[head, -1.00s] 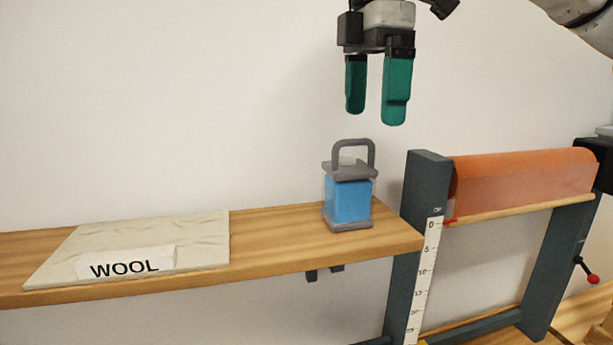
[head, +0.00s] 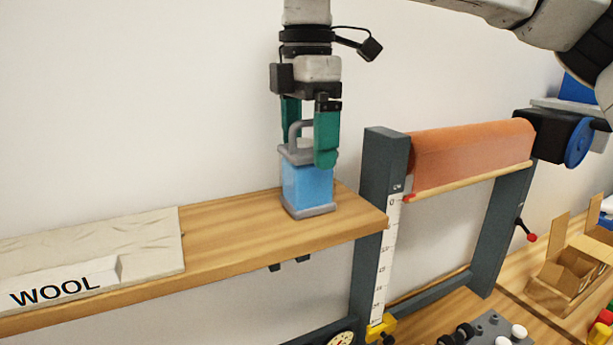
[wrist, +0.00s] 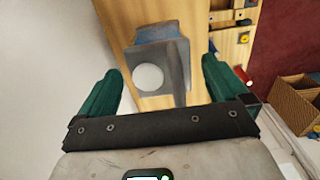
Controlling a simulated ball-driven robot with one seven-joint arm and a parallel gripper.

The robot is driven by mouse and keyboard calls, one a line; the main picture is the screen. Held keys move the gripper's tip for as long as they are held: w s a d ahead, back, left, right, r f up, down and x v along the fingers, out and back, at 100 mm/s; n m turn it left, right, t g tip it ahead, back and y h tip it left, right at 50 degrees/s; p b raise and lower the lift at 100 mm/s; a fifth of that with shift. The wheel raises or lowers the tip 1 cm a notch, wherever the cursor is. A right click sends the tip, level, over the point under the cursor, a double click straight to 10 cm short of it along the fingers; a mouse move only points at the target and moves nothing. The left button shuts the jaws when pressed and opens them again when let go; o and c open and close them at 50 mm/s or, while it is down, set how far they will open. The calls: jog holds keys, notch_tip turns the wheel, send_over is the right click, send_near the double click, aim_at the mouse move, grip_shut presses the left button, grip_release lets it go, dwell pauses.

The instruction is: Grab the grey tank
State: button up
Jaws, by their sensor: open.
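The grey tank (head: 307,186) stands upright on the wooden shelf near its right end. It has a grey base, top and loop handle, with a clear body showing blue inside. My gripper (head: 308,146) points down over the tank, its green fingers open. In the head view, the fingers are at the height of the handle, one on each side, and the front finger overlaps part of the top. In the wrist view, the tank (wrist: 172,50) with its round white cap lies between the two fingers, with a visible gap on each side.
A cream cloth with a WOOL sign (head: 62,288) lies on the shelf (head: 235,228) at the left. A dark frame with an orange roll (head: 470,155) stands right of the shelf. An open cardboard box (head: 572,268) sits lower right. The shelf between cloth and tank is clear.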

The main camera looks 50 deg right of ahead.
notch_tip(320, 180, down, 2)
jog(key=shift+f+b, duration=0.1)
jog(key=shift+b, duration=0.55)
jog(key=shift+c, duration=0.4)
jog(key=c, duration=1)
jog(key=shift+c, duration=0.8)
jog(key=shift+r, duration=0.2)
